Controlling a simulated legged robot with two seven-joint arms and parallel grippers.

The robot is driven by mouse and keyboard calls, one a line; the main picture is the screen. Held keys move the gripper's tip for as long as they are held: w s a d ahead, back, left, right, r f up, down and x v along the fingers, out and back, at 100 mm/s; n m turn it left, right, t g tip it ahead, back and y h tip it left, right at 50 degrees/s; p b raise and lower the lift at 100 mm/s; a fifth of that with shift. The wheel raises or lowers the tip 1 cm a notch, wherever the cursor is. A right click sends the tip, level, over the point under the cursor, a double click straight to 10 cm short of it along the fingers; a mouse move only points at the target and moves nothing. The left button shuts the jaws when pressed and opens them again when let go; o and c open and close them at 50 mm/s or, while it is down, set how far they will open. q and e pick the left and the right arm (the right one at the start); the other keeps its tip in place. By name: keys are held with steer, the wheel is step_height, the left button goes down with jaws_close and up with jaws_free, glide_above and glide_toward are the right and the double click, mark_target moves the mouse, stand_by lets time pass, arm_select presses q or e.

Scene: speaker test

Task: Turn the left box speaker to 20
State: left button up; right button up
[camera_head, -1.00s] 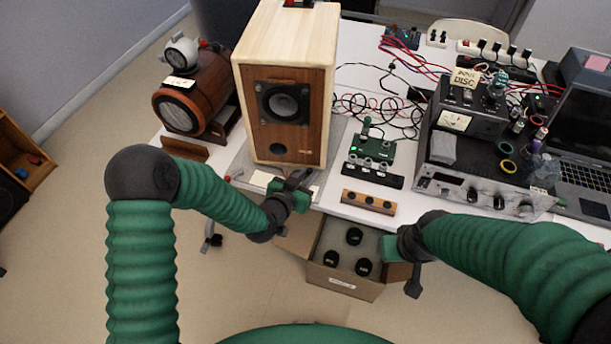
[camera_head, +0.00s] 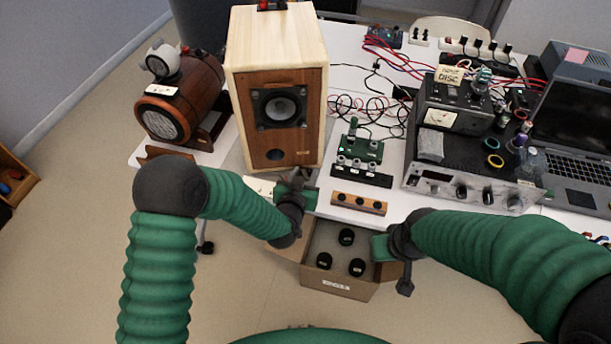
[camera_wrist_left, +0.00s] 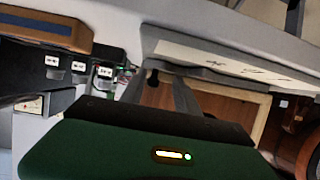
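The box speaker (camera_head: 245,120) is a tall light-wood cabinet with a brown front, a round black driver and a small port. It stands upright at the table's front edge. A pale plate with dark marks (camera_head: 262,187) lies before its base; it probably also shows in the left wrist view (camera_wrist_left: 228,60). My left gripper (camera_head: 297,188) is at the table edge, just below the speaker's front right corner. Whether it touches anything is unclear, and its fingers are partly hidden. A small dark peg or knob (camera_wrist_left: 152,77) shows beside the plate. My right gripper (camera_head: 392,250) hangs before the table.
A barrel-shaped speaker (camera_head: 205,85) stands left. An orange-brown strip with black knobs (camera_head: 345,201) and a green board (camera_head: 365,150) lie right of my left gripper. An amplifier (camera_head: 440,187) and laptop (camera_head: 580,165) stand right. An open cardboard box (camera_head: 340,287) sits below the edge.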

arm_select(q)
steer(key=shift+s+d, duration=0.2)
steer(key=shift+s, duration=0.1)
steer(key=p+v, duration=0.6)
steer(key=v, duration=1)
steer(key=shift+a+r+p, duration=0.2)
steer(key=shift+r+p, duration=0.05)
steer(key=shift+p, duration=0.05)
steer(key=shift+s, duration=0.1)
